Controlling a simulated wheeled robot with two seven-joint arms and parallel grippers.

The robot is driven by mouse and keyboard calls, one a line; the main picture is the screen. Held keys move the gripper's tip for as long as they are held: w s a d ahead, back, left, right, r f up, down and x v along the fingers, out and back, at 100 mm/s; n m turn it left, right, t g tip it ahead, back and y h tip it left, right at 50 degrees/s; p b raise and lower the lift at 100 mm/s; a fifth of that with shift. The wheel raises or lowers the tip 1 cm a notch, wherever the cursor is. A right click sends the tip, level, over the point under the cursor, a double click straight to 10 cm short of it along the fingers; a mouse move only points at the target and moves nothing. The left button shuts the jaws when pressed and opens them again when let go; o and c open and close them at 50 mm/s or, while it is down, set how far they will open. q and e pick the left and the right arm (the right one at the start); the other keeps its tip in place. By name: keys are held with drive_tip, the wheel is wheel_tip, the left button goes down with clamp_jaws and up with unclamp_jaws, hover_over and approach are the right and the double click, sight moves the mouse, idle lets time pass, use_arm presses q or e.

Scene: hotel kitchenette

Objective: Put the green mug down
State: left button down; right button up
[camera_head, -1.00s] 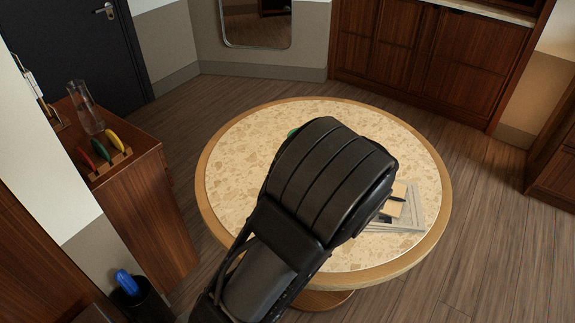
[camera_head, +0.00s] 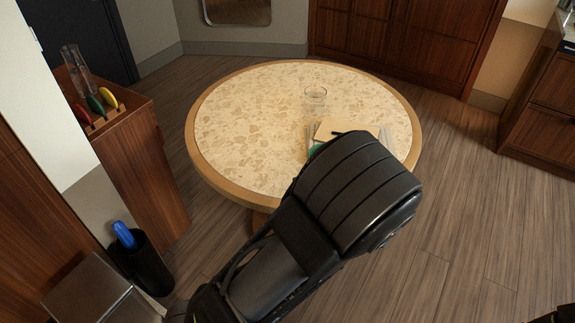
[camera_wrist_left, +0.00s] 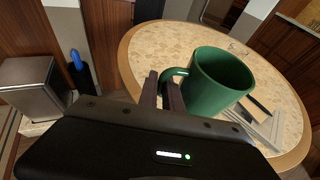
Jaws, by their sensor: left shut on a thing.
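The green mug (camera_wrist_left: 215,82) is upright in the left wrist view, with its open rim facing up. My left gripper (camera_wrist_left: 163,88) is shut on its handle, left of the mug's body. The mug shows over the round table (camera_wrist_left: 145,48); whether its base touches the top cannot be told. In the head view my left forearm hides the gripper and nearly all of the mug; only a sliver of green mug (camera_head: 314,149) shows. The pale stone table top (camera_head: 245,125) has a wooden rim.
A tan notebook (camera_head: 330,128) with a dark pen lies on papers at the right. The left half of the table is bare. A wooden cabinet (camera_head: 135,140) stands left, beside a black bin (camera_head: 145,265).

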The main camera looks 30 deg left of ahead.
use_arm(q)
drive_tip(key=s+d+f+m+t+h+b, duration=0.2)
drive_tip(key=s+d+f+m+t+b, duration=0.1)
drive_tip(key=d+f, duration=0.5)
wheel_tip(320, 180, down, 4)
drive_tip(key=shift+d+r+b, duration=0.15)
drive_tip(key=shift+d+b, duration=0.25)
drive_tip(key=shift+b, duration=0.25)
drive_tip(key=shift+w, duration=0.1)
